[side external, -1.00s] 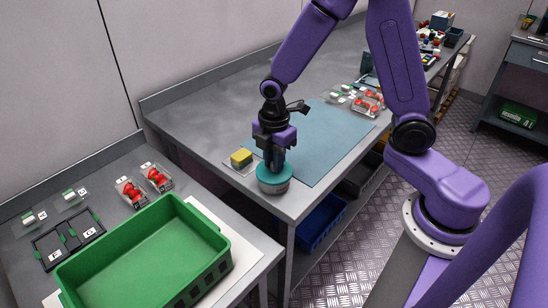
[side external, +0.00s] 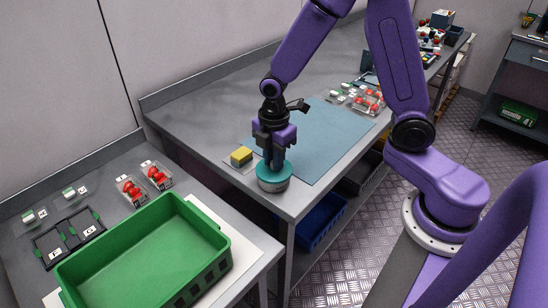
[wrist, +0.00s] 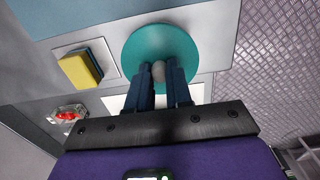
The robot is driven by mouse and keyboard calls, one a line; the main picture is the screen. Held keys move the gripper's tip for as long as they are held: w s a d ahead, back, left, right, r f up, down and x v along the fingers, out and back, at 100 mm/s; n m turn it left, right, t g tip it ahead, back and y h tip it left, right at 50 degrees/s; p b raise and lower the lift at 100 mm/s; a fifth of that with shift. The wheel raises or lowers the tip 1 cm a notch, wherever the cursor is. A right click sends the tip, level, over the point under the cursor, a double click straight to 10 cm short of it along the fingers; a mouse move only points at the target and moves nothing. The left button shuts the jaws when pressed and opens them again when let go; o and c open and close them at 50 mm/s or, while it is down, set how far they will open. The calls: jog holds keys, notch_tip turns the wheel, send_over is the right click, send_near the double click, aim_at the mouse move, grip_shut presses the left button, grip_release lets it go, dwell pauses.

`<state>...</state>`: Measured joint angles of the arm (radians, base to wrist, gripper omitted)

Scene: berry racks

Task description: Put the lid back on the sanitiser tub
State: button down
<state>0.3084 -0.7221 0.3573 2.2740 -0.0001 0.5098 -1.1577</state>
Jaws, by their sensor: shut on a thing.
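The teal lid (side external: 284,167) sits level at the top of the round grey-white sanitiser tub (side external: 273,185), near the front corner of the bench. From this angle I cannot tell whether the lid is fully seated. My gripper (side external: 275,165) points straight down over the lid. In the wrist view the gripper (wrist: 159,78) is shut on the lid's small round knob (wrist: 158,70), with a finger on either side. The lid (wrist: 150,45) shows there as a teal disc, and it hides the tub below.
A yellow sponge (side external: 241,155) lies on a small pad left of the tub. A blue mat (side external: 325,140) covers the bench behind it. Clear punnets of red berries (side external: 368,102) stand farther back. A green crate (side external: 145,255) stands on the lower-left table. The bench edge is close to the tub.

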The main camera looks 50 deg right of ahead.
jog(key=shift+f, duration=0.15)
dwell(0.6)
jog(key=shift+c, duration=2.4)
grip_release()
jog(key=shift+r, duration=2.55)
jog(key=shift+c, duration=0.2)
grip_shut()
